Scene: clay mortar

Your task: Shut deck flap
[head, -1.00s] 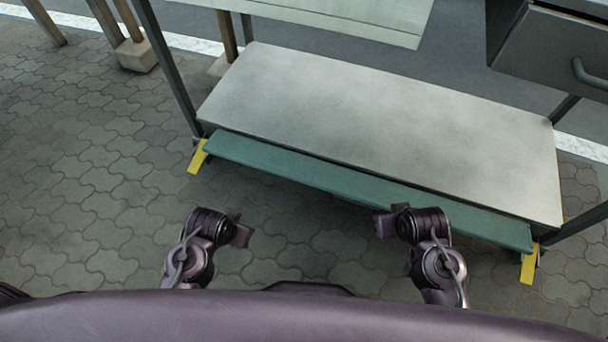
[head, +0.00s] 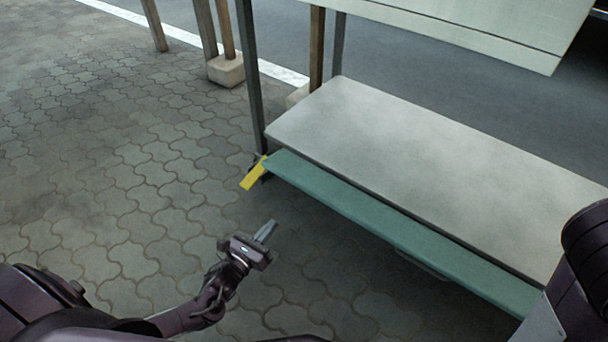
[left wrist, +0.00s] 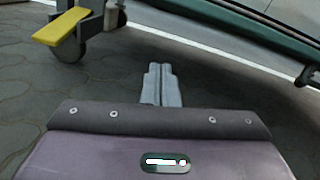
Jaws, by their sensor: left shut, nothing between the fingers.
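The deck flap looks to be the long green panel (head: 390,225) along the front edge of the cart's pale grey lower deck (head: 430,150). It sticks out along that edge, and its near right end runs behind my right arm. My left gripper (head: 268,230) is shut and empty over the paving, in front of the flap's left part and apart from it. In the left wrist view its closed fingers (left wrist: 161,70) point ahead, and the flap's green edge (left wrist: 235,25) crosses the upper right. My right gripper is not visible; only my right arm shows at the right edge.
A yellow caster pedal (head: 254,173) juts out at the cart's left front corner; the left wrist view shows its wheel (left wrist: 70,45). A dark post (head: 249,70) rises there. A pale upper panel (head: 480,28) hangs above the deck.

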